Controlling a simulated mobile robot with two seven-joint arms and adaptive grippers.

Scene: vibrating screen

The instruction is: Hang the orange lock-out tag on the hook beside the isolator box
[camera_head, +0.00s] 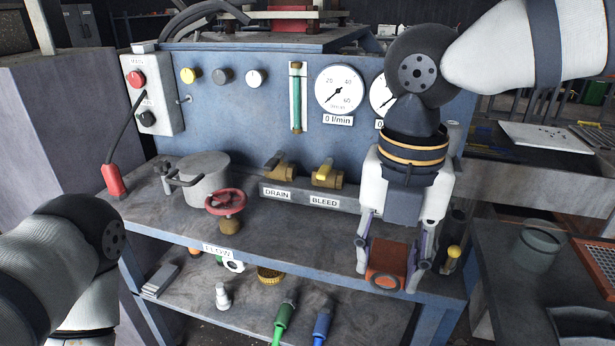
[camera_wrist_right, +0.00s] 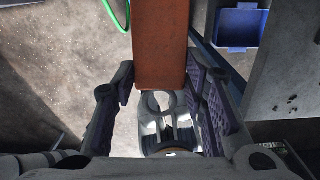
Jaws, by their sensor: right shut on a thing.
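My right gripper (camera_head: 391,274) points down in front of the bench's right front edge. It is shut on the orange lock-out tag (camera_head: 385,281), which shows low between the fingers. In the right wrist view the tag (camera_wrist_right: 160,45) is a long orange-brown slab between the finger pads. The isolator box (camera_head: 157,118) is a pale grey box at the upper left with a red and a black knob. A small hook (camera_head: 186,99) juts from the blue panel just right of it, apart from the tag. My left arm enters at the lower left; its gripper is not visible.
A pot (camera_head: 203,178), a red handwheel (camera_head: 226,202) and the drain and bleed valves (camera_head: 327,174) stand on the bench between the tag and the hook. A cable with a red end (camera_head: 114,180) hangs below the box. The lower shelf holds green and blue-handled items.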

